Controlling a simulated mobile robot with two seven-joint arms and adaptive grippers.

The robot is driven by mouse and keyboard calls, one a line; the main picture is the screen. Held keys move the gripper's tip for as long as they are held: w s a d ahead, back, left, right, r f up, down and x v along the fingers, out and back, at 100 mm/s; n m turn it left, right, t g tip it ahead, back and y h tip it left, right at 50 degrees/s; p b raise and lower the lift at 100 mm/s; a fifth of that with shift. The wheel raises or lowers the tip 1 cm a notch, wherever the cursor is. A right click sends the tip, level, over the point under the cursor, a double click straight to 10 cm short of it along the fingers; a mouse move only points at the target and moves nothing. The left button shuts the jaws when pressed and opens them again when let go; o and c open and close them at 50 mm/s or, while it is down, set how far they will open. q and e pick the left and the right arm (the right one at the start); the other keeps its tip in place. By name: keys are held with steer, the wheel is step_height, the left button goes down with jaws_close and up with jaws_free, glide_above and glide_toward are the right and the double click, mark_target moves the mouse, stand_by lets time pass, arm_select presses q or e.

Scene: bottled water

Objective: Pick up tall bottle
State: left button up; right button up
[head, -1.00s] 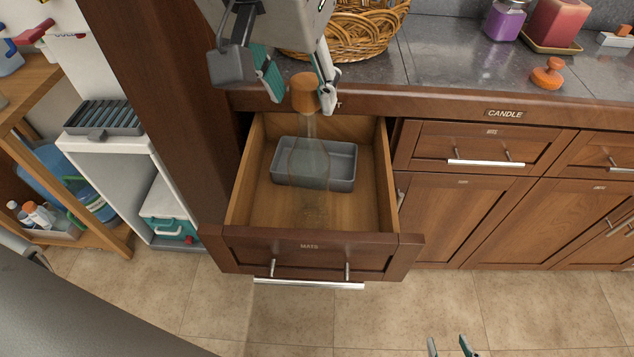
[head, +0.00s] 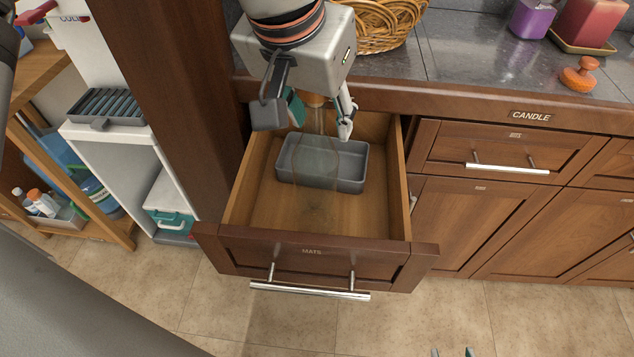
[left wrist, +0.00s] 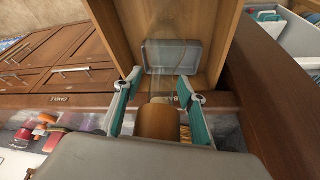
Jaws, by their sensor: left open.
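The tall bottle (head: 316,160) is clear glass with an orange-brown cap and stands upright in the open drawer, in front of the grey tray. Its see-through body is faint, and its base is hard to make out. My left gripper (head: 320,117) is open above the drawer, with its fingers on either side of the bottle's top. In the left wrist view, the brown cap (left wrist: 159,122) lies between the spread fingers of my left gripper (left wrist: 159,88), with a gap on each side. My right gripper (head: 452,352) shows only as two separated fingertips at the bottom edge.
The drawer (head: 313,255) is pulled out, with wooden walls around the bottle. A grey tray (head: 352,172) sits at its back. The countertop (head: 455,60) above holds a wicker basket (head: 385,25) and candles. A wooden pillar (head: 180,120) stands left. The floor in front is clear.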

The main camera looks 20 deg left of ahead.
arm_select(q)
steer(key=shift+r, duration=0.1)
jaws_close()
arm_select(e)
steer(key=shift+s+f, duration=0.2)
steer(key=shift+s, duration=0.05)
arm_select(q)
steer(key=shift+r, duration=0.1)
arm_select(e)
steer(key=shift+d, duration=0.1)
